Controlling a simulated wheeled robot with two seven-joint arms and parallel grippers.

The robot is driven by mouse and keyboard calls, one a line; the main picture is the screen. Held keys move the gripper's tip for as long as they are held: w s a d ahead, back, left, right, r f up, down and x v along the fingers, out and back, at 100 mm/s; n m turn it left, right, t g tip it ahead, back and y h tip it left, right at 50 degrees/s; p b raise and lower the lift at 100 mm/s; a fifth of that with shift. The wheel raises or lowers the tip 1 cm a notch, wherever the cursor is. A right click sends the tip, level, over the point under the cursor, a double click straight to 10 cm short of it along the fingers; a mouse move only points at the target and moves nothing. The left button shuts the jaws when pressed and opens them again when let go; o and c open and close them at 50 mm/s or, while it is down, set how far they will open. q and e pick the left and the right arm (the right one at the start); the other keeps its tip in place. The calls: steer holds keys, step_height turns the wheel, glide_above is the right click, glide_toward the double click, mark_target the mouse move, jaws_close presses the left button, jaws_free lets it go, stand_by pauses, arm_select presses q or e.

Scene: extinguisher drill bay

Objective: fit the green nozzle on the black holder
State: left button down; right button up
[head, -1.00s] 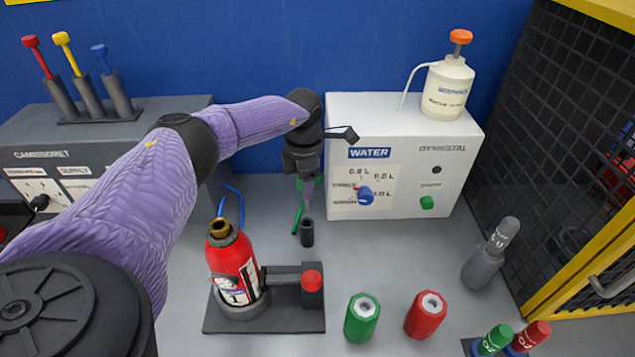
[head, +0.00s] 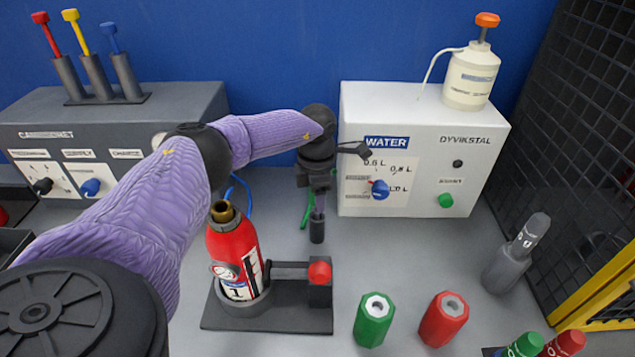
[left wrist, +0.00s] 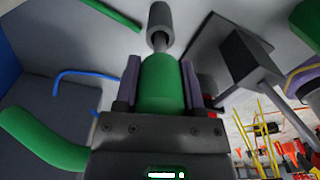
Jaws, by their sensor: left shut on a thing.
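My left gripper (head: 318,203) points down above the grey bench, behind the red extinguisher. In the left wrist view its fingers are shut around a green piece (left wrist: 162,85), which looks like the green nozzle. In the head view the fingers mostly hide this piece. A black upright cylinder (head: 317,230), the likely black holder, is just below the fingertips. It also shows in the left wrist view (left wrist: 160,20), in line with the green piece, with a thin grey stem between them. I cannot tell whether the two touch. My right gripper is out of view.
A red extinguisher (head: 233,255) stands on a black stand with a red knob (head: 320,271). Loose green (head: 374,322) and red (head: 443,320) collars stand in front to the right. A white water box (head: 415,150) is behind. A grey bottle (head: 508,265) leans at right.

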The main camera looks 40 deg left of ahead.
arm_select(q)
steer(key=shift+f+b, duration=1.6)
steer(key=shift+f, duration=0.75)
steer(key=shift+c, duration=0.5)
jaws_free()
step_height(320, 180, up, 9)
steer(key=shift+r+p, duration=0.2)
steer(key=shift+p, duration=1.05)
steer(key=shift+r, duration=0.3)
